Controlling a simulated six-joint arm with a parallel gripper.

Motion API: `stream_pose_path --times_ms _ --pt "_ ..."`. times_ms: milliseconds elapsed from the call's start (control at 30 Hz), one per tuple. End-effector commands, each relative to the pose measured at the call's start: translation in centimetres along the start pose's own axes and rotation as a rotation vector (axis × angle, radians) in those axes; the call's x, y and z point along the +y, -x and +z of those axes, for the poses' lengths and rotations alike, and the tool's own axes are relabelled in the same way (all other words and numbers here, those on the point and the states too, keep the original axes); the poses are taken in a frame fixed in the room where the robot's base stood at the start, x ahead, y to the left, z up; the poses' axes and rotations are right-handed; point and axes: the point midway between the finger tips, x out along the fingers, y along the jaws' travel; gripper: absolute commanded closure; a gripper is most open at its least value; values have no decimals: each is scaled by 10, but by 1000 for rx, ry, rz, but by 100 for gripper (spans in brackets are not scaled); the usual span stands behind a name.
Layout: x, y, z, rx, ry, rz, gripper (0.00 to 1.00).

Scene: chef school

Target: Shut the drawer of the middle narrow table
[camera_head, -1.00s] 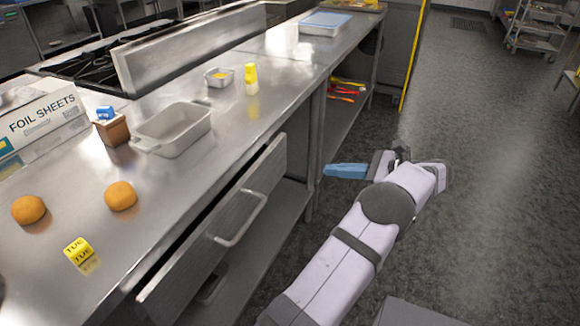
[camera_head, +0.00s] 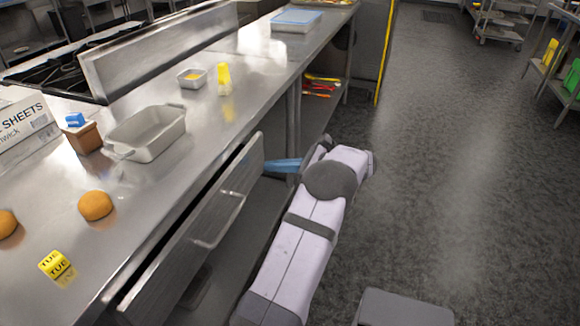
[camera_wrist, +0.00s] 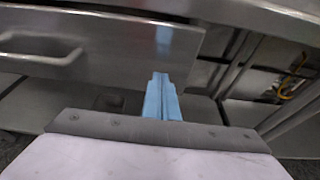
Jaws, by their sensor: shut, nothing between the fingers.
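The steel drawer (camera_head: 200,232) stands partly pulled out from under the steel table (camera_head: 160,185). Its front has a bar handle (camera_head: 222,222) and also shows in the wrist view (camera_wrist: 110,48). My gripper (camera_head: 283,165) has blue fingers, shut and empty. In the head view it is beside the far end of the drawer front, on the aisle side. In the wrist view the fingertips (camera_wrist: 160,78) overlap the lower edge of the drawer front near its right end. I cannot tell whether they touch it.
On the tabletop are a white baking dish (camera_head: 146,132), an orange bun (camera_head: 95,205), a yellow-capped bottle (camera_head: 224,80) and a small bowl (camera_head: 192,78). A lower shelf (camera_head: 245,235) lies under the drawer.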

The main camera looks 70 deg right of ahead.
Motion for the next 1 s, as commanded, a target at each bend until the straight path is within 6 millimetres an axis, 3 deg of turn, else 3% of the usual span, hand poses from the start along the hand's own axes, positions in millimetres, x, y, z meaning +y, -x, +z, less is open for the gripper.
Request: stream_pose_path --times_ms 233,733,1000 --pt "0 -20 6 0 0 1 100" --pt "0 -25 9 0 0 1 100" --pt "1 -65 22 0 1 3 100"
